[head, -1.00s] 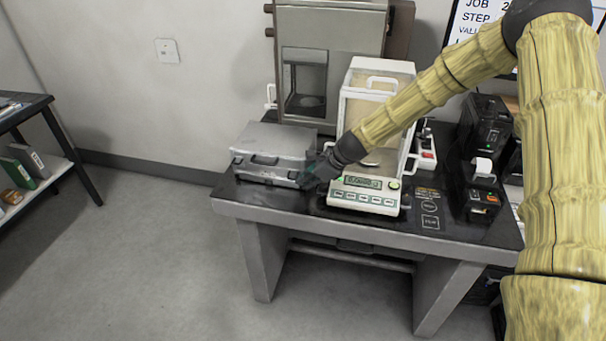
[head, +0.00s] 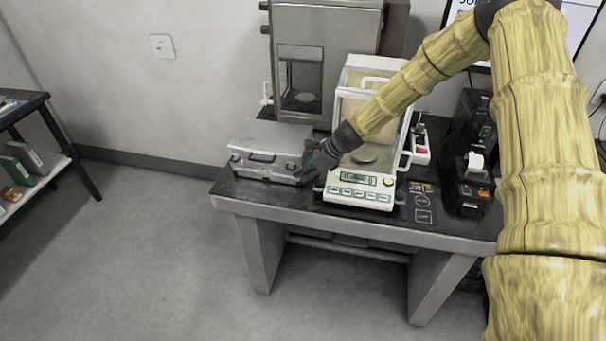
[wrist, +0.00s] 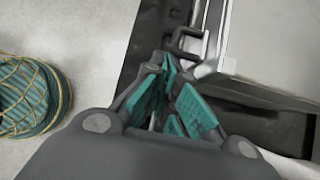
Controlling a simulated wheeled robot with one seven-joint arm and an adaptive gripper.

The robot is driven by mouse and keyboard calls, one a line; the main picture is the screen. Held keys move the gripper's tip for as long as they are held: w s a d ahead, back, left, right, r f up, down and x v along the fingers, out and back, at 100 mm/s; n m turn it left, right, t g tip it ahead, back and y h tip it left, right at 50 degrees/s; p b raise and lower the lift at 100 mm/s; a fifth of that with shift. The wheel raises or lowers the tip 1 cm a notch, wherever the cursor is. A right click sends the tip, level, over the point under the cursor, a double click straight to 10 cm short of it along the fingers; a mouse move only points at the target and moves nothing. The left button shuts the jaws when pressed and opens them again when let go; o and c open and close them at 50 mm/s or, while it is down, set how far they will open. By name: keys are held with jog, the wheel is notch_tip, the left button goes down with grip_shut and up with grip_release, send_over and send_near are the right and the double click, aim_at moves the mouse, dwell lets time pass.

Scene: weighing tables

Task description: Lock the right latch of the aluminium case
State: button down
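The grey aluminium case (head: 272,136) lies closed at the left end of the weighing table, with a dark handle (head: 262,158) on its front. My gripper (head: 308,165) is at the case's front right corner, and contact cannot be told. In the wrist view, my gripper (wrist: 176,78) has teal pads converging at the tips, with nothing clearly held. A case edge (wrist: 232,72) and a dark loop (wrist: 188,44) show just beyond the fingertips.
A balance (head: 358,192) with a glass draft shield stands close right of my gripper. A metal cabinet (head: 325,20) rises behind the case. A printer (head: 474,180) stands farther right. The table's front edge (head: 330,228) is near, with open floor before it.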

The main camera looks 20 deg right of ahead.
jog(key=shift+w+r, duration=0.15)
jog(key=shift+r, duration=0.3)
jog(key=shift+w+a+r, duration=0.1)
jog(key=shift+r, duration=0.1)
jog(key=d+f+p+v, duration=0.1)
jog(key=p+v, duration=0.6)
jog(key=v, duration=0.2)
jog(key=shift+w+d+r, duration=0.25)
jog(key=shift+w+d, duration=0.05)
jog(key=shift+d, duration=0.15)
